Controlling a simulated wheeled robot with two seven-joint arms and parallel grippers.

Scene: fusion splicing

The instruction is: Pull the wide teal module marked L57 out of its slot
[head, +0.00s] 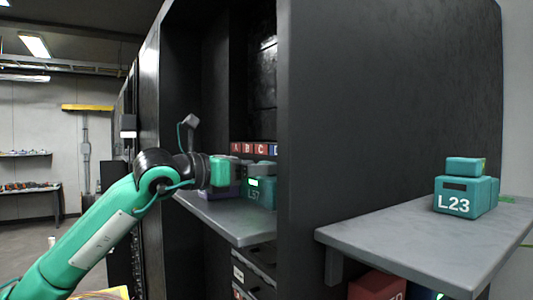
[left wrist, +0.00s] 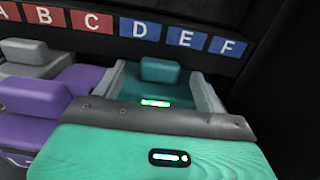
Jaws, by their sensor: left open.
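The wide teal module marked L57 (head: 262,192) sits on a grey shelf inside the dark cabinet. A small green light shows on its front, and my gripper partly covers it from above. In the left wrist view the teal module (left wrist: 150,88) has a raised teal handle block on top. My left gripper (head: 250,169) is open at the module. In the left wrist view its grey fingers (left wrist: 160,80) lie on either side of the module's top; I cannot tell whether they touch it. My right gripper is not in view.
Purple modules (left wrist: 35,130) stand close on the left. A strip of lettered red and blue labels (left wrist: 190,38) runs behind. A dark cabinet panel (head: 380,110) stands right of the opening. Beyond it, the teal L23 module (head: 463,205) rests on a grey side shelf (head: 400,245).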

